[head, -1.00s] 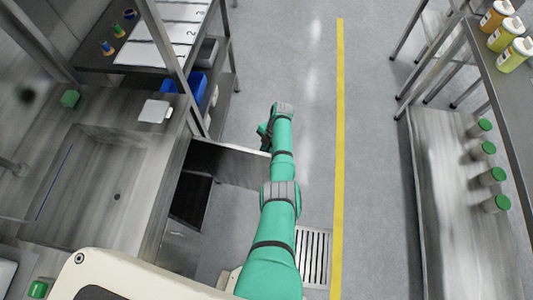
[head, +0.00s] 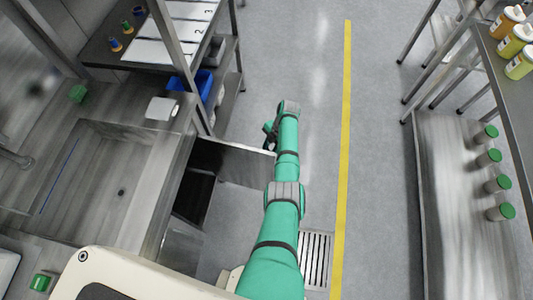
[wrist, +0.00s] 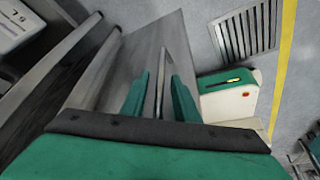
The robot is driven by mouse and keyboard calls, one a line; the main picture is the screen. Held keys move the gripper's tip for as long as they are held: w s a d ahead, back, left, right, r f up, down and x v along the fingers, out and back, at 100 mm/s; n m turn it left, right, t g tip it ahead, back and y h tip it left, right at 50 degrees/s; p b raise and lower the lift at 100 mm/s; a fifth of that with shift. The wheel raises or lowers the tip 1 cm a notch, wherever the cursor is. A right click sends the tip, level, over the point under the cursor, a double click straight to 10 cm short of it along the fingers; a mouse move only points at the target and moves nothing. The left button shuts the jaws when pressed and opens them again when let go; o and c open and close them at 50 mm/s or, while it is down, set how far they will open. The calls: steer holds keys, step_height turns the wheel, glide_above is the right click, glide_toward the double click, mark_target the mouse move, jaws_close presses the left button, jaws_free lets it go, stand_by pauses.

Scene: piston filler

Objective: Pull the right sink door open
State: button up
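The right sink door (head: 232,161) is a grey metal panel that stands swung well out from the sink cabinet, with a dark opening (head: 193,197) beside it. My gripper (head: 269,134) is at the door's outer end in the head view, where its fingertips are hard to make out. In the wrist view, the door (wrist: 125,65) lies beyond the fingers. The two green fingers (wrist: 161,95) are apart, on either side of a thin upright metal bar (wrist: 160,80), seemingly the door's handle. Gaps show between bar and fingers.
The sink basin (head: 112,150) is on the left. A shelf rack (head: 186,75) with a blue bin (head: 189,84) stands behind the door. Clear floor with a yellow line (head: 344,130) lies to the right, then another steel table (head: 512,85). A floor drain (head: 316,255) is near my arm.

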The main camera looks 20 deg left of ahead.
steer(key=v, duration=1)
